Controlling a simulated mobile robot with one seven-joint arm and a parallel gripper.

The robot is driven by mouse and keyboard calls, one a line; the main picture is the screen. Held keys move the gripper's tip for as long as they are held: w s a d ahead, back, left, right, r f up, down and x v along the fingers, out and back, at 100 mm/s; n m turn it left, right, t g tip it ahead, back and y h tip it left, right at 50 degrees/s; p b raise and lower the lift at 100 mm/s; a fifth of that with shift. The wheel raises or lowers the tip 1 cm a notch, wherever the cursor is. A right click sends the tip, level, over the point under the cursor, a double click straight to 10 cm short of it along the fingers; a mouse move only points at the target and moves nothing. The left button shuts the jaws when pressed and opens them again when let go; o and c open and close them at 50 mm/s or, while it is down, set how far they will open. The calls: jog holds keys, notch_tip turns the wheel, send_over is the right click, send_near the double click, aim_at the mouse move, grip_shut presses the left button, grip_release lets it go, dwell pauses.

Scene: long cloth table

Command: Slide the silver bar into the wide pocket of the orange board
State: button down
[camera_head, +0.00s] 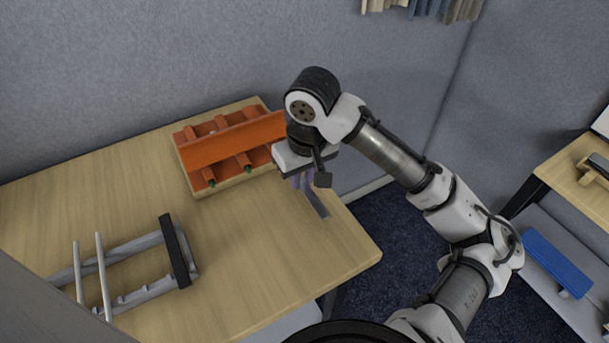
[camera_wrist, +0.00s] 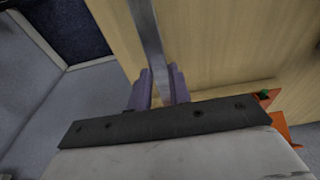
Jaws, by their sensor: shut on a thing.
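The orange board (camera_head: 229,141) stands on a wooden base near the back edge of the table, with several pockets and small green parts along its front. Only an orange corner of it (camera_wrist: 279,128) shows at the right of the wrist view. My gripper (camera_head: 302,181) is just to the right of the board, above the table. Its purple fingers (camera_wrist: 157,88) are shut on the silver bar (camera_wrist: 147,32). In the head view the bar (camera_head: 316,204) sticks out below the fingers, slanting down to the right. The gripper hides its upper part, and I cannot tell which pocket is wide.
A grey metal rack with a black bar (camera_head: 179,250) and upright rods lies at the front left of the table. The wooden table (camera_head: 250,240) is clear between rack and gripper. Its right edge is close to the bar. A grey wall stands behind.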

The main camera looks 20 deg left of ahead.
jog(key=shift+w+a+p, duration=0.35)
jog(key=shift+w+a, duration=0.5)
jog(key=shift+a, duration=0.25)
jog(key=shift+w+a+p, duration=0.3)
jog(key=shift+w+a, duration=0.6)
jog(key=shift+a, duration=0.25)
jog(key=shift+w+a+p, duration=0.35)
jog(key=shift+w+a, duration=0.5)
jog(key=shift+a, duration=0.25)
jog(key=shift+s+d, duration=0.1)
jog(key=shift+d, duration=0.05)
jog(key=shift+s+d+p, duration=0.25)
jog(key=shift+s+d, duration=0.75)
jog(key=shift+d, duration=0.25)
jog(key=shift+s+d+p, duration=0.2)
jog(key=shift+s+d, duration=0.75)
jog(key=shift+d, duration=0.3)
jog(key=shift+s+d+p, duration=0.25)
jog(key=shift+s+d, duration=0.75)
jog(key=shift+d, duration=0.25)
jog(key=shift+p, duration=0.45)
